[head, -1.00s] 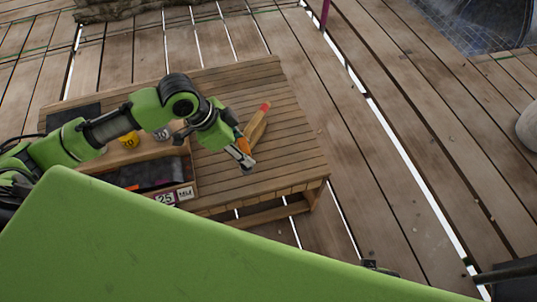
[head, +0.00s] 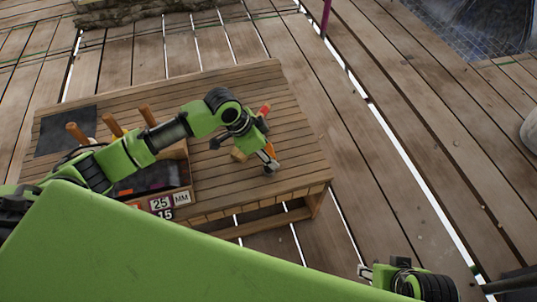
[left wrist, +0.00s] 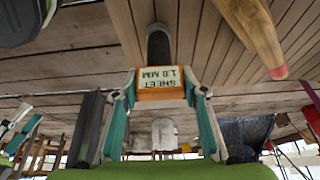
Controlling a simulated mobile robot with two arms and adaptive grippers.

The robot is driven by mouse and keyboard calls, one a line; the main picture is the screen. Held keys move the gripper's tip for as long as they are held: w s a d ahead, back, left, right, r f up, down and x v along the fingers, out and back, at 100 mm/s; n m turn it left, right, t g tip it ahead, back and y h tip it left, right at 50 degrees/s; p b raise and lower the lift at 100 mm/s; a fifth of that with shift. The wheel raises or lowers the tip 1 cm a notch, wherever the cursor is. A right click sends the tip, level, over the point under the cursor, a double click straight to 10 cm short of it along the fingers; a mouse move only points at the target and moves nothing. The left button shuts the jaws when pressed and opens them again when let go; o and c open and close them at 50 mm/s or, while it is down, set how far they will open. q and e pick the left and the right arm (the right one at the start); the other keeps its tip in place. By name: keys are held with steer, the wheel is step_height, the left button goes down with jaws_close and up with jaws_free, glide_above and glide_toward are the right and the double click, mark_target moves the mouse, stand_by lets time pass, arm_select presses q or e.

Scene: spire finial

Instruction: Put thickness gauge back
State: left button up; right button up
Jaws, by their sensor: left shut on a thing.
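My left gripper (head: 268,162) hangs over the right part of the wooden table. In the left wrist view its fingers (left wrist: 162,92) are closed on the sides of the thickness gauge (left wrist: 160,83), an orange block with a pale "SHEET 1.8 MM" label and a dark part behind it. In the head view a strip of the orange gauge (head: 270,149) shows beside the fingers. My right gripper (head: 364,271) shows small at the bottom right, apart from the table; its jaw opening is not clear.
A wooden tool with a red tip (head: 265,109) lies close to my left gripper, partly hidden; it shows in the left wrist view (left wrist: 252,32). A wooden box (head: 183,193) with number labels stands at the table's front. A dark mat (head: 58,142) lies at left.

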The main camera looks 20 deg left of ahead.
arm_select(q)
steer(key=shift+f, duration=0.1)
arm_select(e)
steer(key=shift+r, duration=0.2)
arm_select(q)
steer(key=shift+f, duration=0.15)
steer(key=o, duration=1.2)
steer(key=shift+o, duration=0.2)
arm_select(e)
steer(key=shift+f, duration=0.1)
arm_select(q)
steer(key=p+v, duration=0.3)
steer(key=v, duration=0.9)
arm_select(e)
step_height(320, 180, down, 11)
steer(key=shift+g, duration=0.3)
